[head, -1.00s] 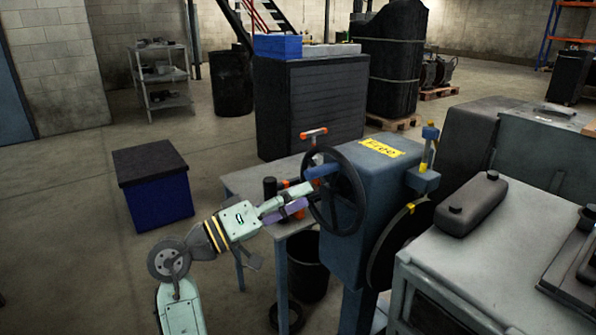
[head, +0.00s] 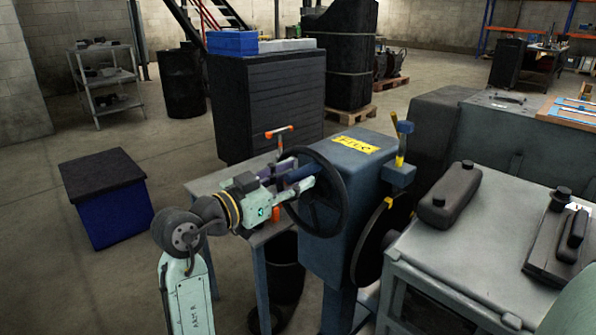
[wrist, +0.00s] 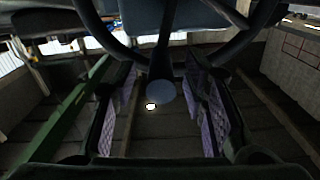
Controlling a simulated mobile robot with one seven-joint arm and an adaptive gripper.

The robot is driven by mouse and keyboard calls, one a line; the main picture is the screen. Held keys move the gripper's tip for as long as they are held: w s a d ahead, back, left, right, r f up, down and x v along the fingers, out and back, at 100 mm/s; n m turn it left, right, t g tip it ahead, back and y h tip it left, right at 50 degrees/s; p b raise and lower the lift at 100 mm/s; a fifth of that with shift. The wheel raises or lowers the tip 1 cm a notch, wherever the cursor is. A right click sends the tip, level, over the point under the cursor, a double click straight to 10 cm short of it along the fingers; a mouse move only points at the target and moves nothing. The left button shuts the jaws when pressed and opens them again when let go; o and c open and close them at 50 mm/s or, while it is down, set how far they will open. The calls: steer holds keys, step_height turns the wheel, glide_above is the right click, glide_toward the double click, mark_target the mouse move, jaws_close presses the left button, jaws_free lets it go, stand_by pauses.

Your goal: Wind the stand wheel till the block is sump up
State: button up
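The stand wheel (head: 338,205) is a dark spoked handwheel on the near left face of the blue stand housing (head: 350,190). A blue crank handle (head: 303,172) sticks out from its upper left rim towards me. My gripper (head: 294,176) is at this handle, with its fingers spread on either side. In the wrist view the handle's round end (wrist: 161,92) lies between the purple finger pads, with a visible gap on both sides. A dark round plate (head: 382,245) is on the housing's far side. I cannot clearly make out the engine block or which way up it is.
A small table (head: 208,184) with an orange-ended T-handle tool stands behind my gripper. A grey bench (head: 470,255) with dark canisters is at the right. A black bin (head: 285,275) is under the small table. A blue crate (head: 108,200) stands on open floor at left.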

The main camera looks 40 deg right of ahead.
steer(key=shift+w+d, duration=0.1)
steer(key=shift+d, duration=0.75)
steer(key=shift+c, duration=0.2)
jaws_close()
